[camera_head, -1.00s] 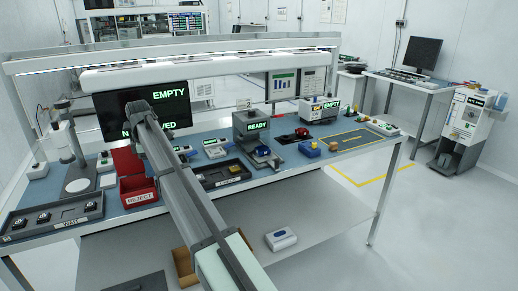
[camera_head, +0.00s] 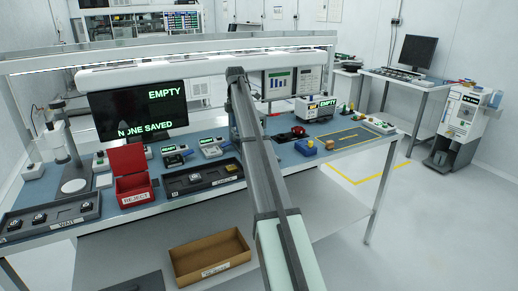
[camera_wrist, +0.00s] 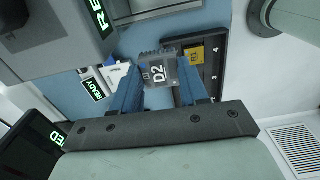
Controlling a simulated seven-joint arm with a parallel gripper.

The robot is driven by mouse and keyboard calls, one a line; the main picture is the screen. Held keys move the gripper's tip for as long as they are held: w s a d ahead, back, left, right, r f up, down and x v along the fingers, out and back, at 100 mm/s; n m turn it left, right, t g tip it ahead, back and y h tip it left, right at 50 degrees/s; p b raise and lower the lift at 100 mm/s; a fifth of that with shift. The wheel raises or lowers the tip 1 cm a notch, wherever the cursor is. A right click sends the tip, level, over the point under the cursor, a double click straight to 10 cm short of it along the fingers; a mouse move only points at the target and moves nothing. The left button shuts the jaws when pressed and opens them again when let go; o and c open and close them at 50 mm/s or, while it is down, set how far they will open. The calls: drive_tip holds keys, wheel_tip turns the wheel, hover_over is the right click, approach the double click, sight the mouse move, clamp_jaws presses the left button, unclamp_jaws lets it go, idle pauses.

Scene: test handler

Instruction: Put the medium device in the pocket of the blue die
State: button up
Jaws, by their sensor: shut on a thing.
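In the wrist view my gripper (camera_wrist: 160,66) has its two blue fingers shut on a small grey block marked D2 (camera_wrist: 158,74), held above the bench. I cannot tell the block's size from its marking. In the head view the gripper and held block are hidden by my arm. No blue die with a pocket can be made out clearly. The machine with a READY sign is mostly hidden behind my arm; a machine with a green sign (camera_wrist: 58,30) is close at the upper left in the wrist view.
A red reject bin (camera_head: 132,192) and a tray with several devices (camera_head: 77,214) stand on the left. A cardboard box (camera_head: 185,274) is on the lower shelf.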

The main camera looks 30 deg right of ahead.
drive_tip(key=d+r, duration=0.1)
drive_tip(key=d, duration=0.8)
drive_tip(key=shift+s+d+f, duration=0.1)
drive_tip(key=shift+s+f, duration=0.05)
drive_tip(key=shift+f, duration=1.5)
drive_tip(key=shift+s+d+f, duration=0.1)
drive_tip(key=shift+s+f, duration=0.05)
drive_tip(key=shift+f, duration=1.45)
drive_tip(key=shift+s+d+f, duration=0.1)
drive_tip(key=shift+s+f, duration=0.05)
drive_tip(key=shift+f, duration=1.5)
drive_tip(key=o, duration=1)
drive_tip(key=shift+f, duration=0.15)
wheel_tip(320, 180, up, 12)
drive_tip(key=shift+r, duration=0.2)
